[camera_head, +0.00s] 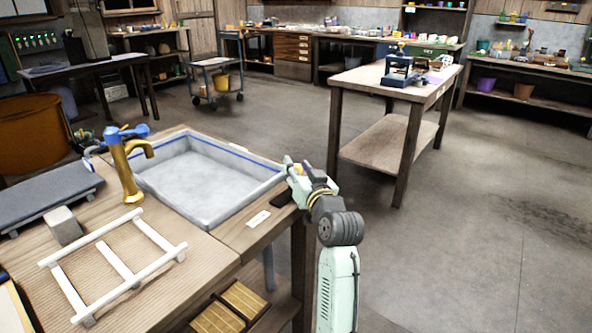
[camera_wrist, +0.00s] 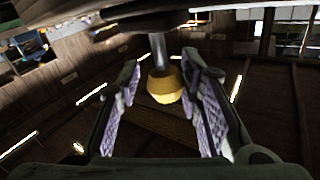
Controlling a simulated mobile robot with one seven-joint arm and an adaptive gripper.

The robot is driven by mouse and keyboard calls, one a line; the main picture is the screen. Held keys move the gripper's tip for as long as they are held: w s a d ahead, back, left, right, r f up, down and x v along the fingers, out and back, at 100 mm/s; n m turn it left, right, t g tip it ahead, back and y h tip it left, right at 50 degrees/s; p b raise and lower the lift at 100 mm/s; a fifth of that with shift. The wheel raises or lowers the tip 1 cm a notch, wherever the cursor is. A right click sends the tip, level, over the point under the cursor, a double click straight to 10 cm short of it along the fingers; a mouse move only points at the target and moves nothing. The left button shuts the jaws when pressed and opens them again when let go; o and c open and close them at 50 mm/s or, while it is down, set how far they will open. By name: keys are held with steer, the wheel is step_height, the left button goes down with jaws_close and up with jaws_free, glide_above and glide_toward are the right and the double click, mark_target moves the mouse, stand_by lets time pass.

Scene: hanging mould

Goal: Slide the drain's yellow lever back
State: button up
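The drain's yellow lever shows in the wrist view as a yellow knob (camera_wrist: 165,86) on a grey stem, below a dark edge. My gripper (camera_wrist: 162,70) is open, with one finger on each side of the knob near the fingertips. A gap shows at the left finger; whether the right finger touches the knob I cannot tell. In the head view my gripper (camera_head: 294,173) is at the right rim of the grey sink (camera_head: 205,178), and the lever is hidden there.
A gold tap (camera_head: 124,172) with blue handles stands left of the sink. A white rack (camera_head: 112,262) and a grey block (camera_head: 63,226) lie on the wooden bench (camera_head: 190,262). A wooden table (camera_head: 438,95) stands behind to the right, with open floor (camera_head: 450,250) before it.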

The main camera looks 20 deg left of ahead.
steer(key=shift+o, duration=1.2)
steer(key=v, duration=1.2)
